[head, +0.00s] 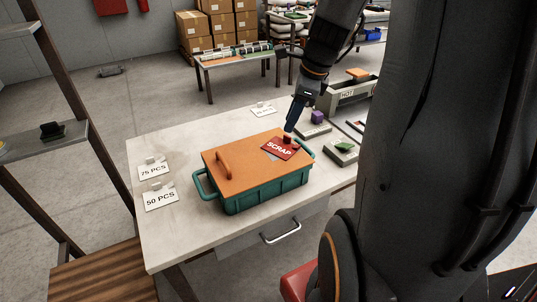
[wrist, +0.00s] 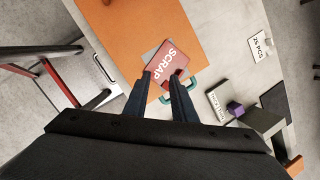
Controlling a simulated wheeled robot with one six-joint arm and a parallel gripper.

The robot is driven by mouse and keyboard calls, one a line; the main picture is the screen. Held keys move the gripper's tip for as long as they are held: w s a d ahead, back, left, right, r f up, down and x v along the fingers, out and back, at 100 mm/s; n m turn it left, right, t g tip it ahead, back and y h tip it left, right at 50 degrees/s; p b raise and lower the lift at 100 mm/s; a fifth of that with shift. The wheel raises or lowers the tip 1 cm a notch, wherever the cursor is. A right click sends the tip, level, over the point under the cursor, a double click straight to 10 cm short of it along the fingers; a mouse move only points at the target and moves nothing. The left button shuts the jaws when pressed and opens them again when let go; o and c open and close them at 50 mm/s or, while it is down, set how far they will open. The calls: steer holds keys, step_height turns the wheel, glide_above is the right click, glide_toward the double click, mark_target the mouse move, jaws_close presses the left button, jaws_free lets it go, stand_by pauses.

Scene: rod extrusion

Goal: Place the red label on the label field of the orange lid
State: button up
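My gripper (head: 288,130) points down at the label's small raised red tab (head: 288,140). Its fingers (wrist: 163,80) are a small way apart and look closed on the tab, which they mostly hide in the wrist view. I cannot tell whether the label touches the lid.
The lid covers a teal box (head: 268,194) with side handles, and a raised orange handle (head: 223,164) stands on the lid's left. Small blocks on grey bases (head: 342,152) and a grey machine are at right.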

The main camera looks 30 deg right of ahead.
steer(key=s+a+f+n, duration=0.2)
steer(key=a+n, duration=0.3)
steer(key=n, duration=0.3)
steer(key=s+a+f+n+g+h, duration=0.1)
steer(key=s+a+n, duration=0.4)
steer(key=n, duration=0.3)
steer(key=s+a+f+n+g, duration=0.1)
steer(key=s+a+f+n, duration=0.1)
steer(key=a+n, duration=0.3)
steer(key=s+n, duration=0.1)
steer(key=n, duration=0.3)
steer(key=shift+s+a+f+h, duration=0.2)
steer(key=shift+f+h, duration=0.1)
steer(key=shift+h, duration=0.1)
steer(key=shift+w, duration=0.1)
